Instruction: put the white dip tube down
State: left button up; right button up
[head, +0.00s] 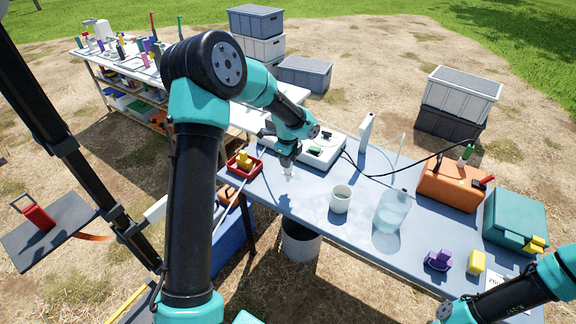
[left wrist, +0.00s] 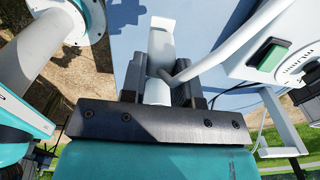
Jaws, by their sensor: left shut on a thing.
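My left gripper (head: 288,162) is low over the blue-grey table's left part, just in front of the white instrument. It also shows in the left wrist view (left wrist: 160,93), where its dark fingers are shut on the white dip tube (left wrist: 159,90). A pale end of the dip tube (head: 288,171) shows just below the fingers in the head view; I cannot tell whether it touches the table. A pale bent rod (left wrist: 225,52) crosses close by the fingers. My right gripper is out of the picture; only part of that arm shows at bottom right.
The white instrument (head: 322,157) with a green button stands behind my left gripper, and a red tray (head: 240,172) is at its left. Table space (head: 305,195) in front is bare.

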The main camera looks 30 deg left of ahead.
pick_arm(q)
jog(key=shift+w+a+f, duration=0.25)
jog(key=shift+w+f, duration=0.05)
jog(key=shift+w, duration=0.05)
jog(key=shift+f, duration=1.5)
jog(key=shift+f, duration=0.6)
jog(key=o, duration=0.9)
jog(key=shift+r, duration=0.15)
notch_tip(320, 180, up, 13)
